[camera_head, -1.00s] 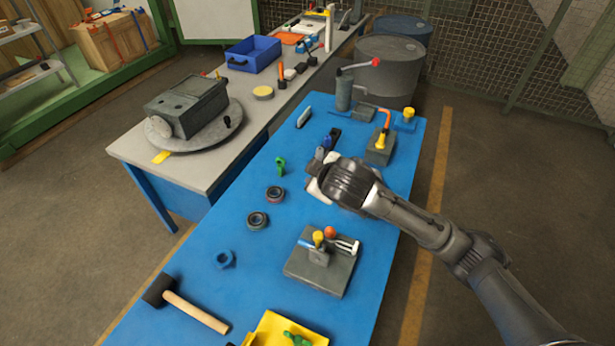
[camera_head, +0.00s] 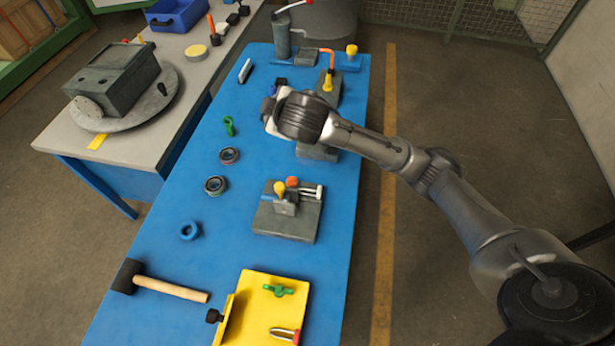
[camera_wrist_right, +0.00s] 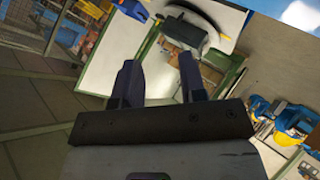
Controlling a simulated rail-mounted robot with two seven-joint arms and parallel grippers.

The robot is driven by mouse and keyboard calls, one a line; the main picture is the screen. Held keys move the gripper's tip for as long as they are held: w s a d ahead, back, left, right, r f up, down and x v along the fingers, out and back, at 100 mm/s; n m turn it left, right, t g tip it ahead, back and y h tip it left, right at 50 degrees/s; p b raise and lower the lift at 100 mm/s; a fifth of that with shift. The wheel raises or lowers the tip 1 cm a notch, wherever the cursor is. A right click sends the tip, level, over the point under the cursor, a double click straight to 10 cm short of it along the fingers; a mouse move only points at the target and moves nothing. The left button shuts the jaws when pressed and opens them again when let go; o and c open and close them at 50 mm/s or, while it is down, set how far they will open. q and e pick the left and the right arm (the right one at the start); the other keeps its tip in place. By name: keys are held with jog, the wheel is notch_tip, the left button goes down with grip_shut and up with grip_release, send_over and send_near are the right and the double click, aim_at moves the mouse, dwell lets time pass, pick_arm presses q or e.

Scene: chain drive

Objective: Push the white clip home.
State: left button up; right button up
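A small white two-pronged piece (camera_head: 312,191), which looks like the white clip, shows on the right of a grey block fixture (camera_head: 285,222). I cannot tell how far it is seated. A yellow knob (camera_head: 280,188) and an orange ball (camera_head: 292,181) sit beside it. My right gripper (camera_head: 268,103) is well beyond this fixture, above the blue table, and not touching the white piece. In the right wrist view its two dark fingers (camera_wrist_right: 160,78) stand apart with nothing between them. My left gripper is not in view.
The blue table (camera_head: 180,195) also carries black rings (camera_head: 215,185), a mallet (camera_head: 165,286) and a yellow tray (camera_head: 257,318). Another fixture with a yellow knob (camera_head: 327,83) stands beyond my right gripper. A grey bench with a turntable (camera_head: 88,122) stands to the left.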

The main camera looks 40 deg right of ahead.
jog(key=d+f+g, duration=0.4)
jog(key=d+f, duration=0.3)
jog(key=n+g+y, duration=0.7)
jog(key=n+g, duration=0.2)
jog(key=n, duration=0.9)
send_near(319, 189)
jog(key=b+x, duration=0.1)
jog(key=x, duration=0.9)
jog(key=shift+s+f, duration=0.1)
jog(key=shift+f, duration=0.15)
grip_shut()
